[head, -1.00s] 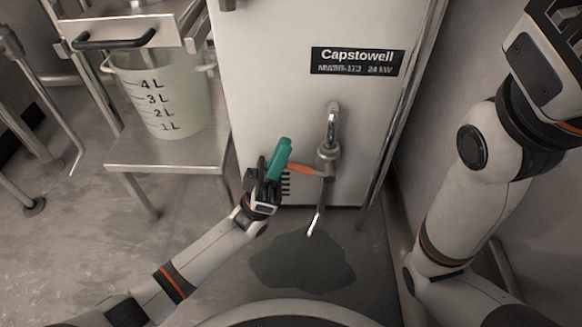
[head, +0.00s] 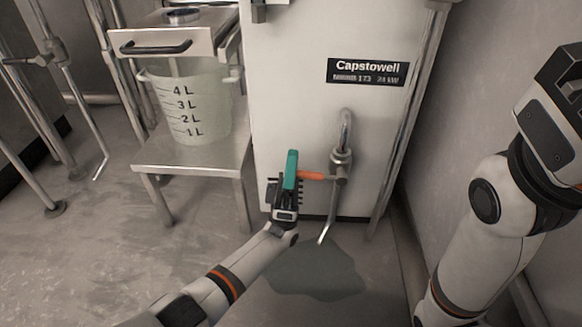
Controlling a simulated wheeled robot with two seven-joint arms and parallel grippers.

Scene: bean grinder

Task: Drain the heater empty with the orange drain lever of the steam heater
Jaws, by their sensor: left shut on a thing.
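The steam heater (head: 290,90) is a pale cabinet with a black "Capstowell" label (head: 367,72). A metal drain tap (head: 342,160) with a downward spout sits low on its front. The orange drain lever (head: 311,176) points left from the tap, roughly level. A thin pale stream or pipe (head: 329,220) runs down below the tap; I cannot tell which. My right gripper is out of view; only my right arm shows at the right.
A dark wet patch (head: 315,272) lies on the floor below the tap. A translucent measuring bucket (head: 190,108) stands on a metal stand (head: 190,158) at the left. A wall (head: 450,130) closes the right side. The floor at the left is partly clear.

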